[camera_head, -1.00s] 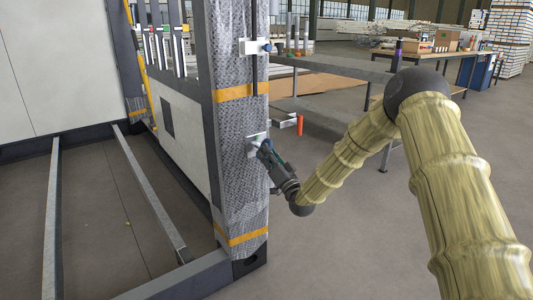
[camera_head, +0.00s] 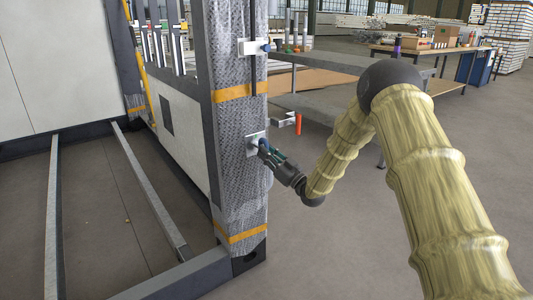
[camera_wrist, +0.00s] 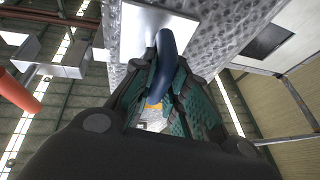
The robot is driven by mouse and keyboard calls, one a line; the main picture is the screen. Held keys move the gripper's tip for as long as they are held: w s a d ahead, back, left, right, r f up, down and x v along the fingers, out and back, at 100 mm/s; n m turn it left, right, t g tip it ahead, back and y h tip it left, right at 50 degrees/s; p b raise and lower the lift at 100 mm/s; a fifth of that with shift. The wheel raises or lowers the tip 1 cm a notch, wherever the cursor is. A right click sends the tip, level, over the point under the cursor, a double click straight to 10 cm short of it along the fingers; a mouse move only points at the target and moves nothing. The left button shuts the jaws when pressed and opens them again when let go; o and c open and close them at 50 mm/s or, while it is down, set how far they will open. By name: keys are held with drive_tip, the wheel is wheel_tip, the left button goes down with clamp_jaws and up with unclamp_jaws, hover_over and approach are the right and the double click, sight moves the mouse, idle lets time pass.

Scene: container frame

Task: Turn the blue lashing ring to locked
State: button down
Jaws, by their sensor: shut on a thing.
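The blue lashing ring (camera_wrist: 163,65) hangs from a pale metal plate (camera_wrist: 140,28) in the wrist view. In the head view the plate (camera_head: 252,143) is on the lower part of the wrapped container post, and the ring is a small blue spot (camera_head: 264,145) at my gripper's tip. My gripper (camera_wrist: 160,95) is shut on the ring, with its green-padded fingers on both sides of it. In the head view my gripper (camera_head: 266,150) reaches the post from the right. The fingers hide part of the ring.
A bracket with an orange-red cylinder (camera_head: 298,123) juts out right of the post, close above my gripper. Grey shelving stands behind. The floor at right is clear.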

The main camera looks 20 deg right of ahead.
drive_tip(key=shift+f, duration=0.15)
drive_tip(key=c, duration=1.4)
unclamp_jaws()
drive_tip(key=v, duration=1.2)
drive_tip(key=shift+d, duration=0.1)
